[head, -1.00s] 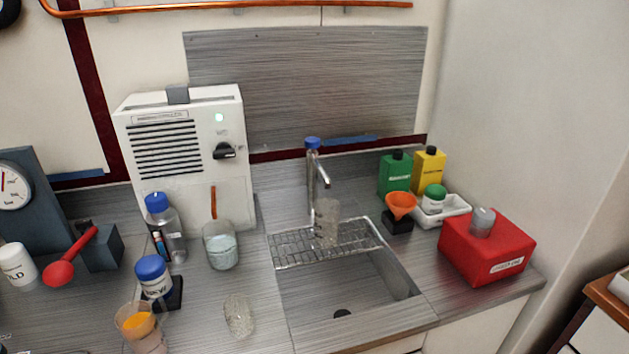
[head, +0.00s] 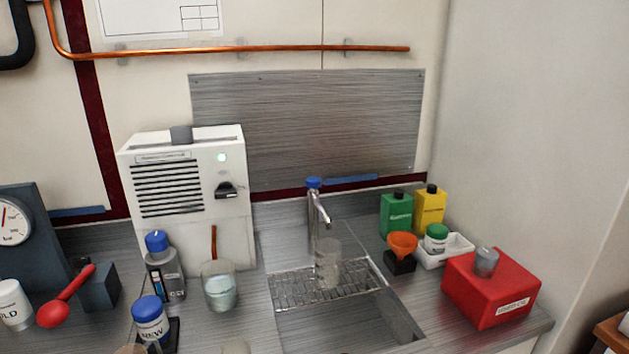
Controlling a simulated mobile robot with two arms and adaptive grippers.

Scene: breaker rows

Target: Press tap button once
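The tap (head: 314,215) stands behind the sink, a metal column with a short spout pointing forward. Its blue button (head: 313,183) sits on top and looks unobstructed. A clear beaker (head: 327,265) stands on the wire rack (head: 290,288) over the sink, below the spout. Whether water is flowing cannot be made out. Neither of my grippers is in the head view.
A white machine (head: 190,195) with a dark knob stands left of the tap, a glass beaker (head: 219,289) in front of it. Green (head: 396,214) and yellow (head: 430,208) bottles, an orange funnel (head: 402,243) and a red box (head: 490,290) stand to the right.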

